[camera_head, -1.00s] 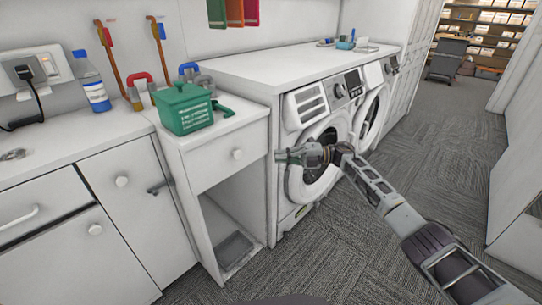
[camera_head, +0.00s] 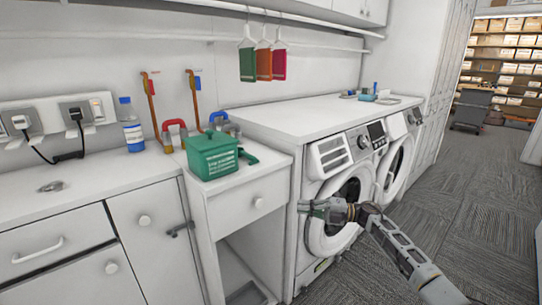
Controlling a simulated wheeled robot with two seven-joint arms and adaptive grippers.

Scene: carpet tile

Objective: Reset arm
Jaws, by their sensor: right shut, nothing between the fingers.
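My right arm comes in from the lower right. My right gripper (camera_head: 312,208) points left, in front of the near washing machine (camera_head: 333,165) and close to the edge of the white cabinet. It is shut and holds nothing. From this view I cannot tell whether it touches the machine's front. My left gripper is not in view.
A green box (camera_head: 212,157) sits on the small white cabinet (camera_head: 250,203). A bottle (camera_head: 131,128) stands on the left counter (camera_head: 85,180). A second washer (camera_head: 398,165) stands beyond the first. Carpet floor (camera_head: 480,235) is open at the right.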

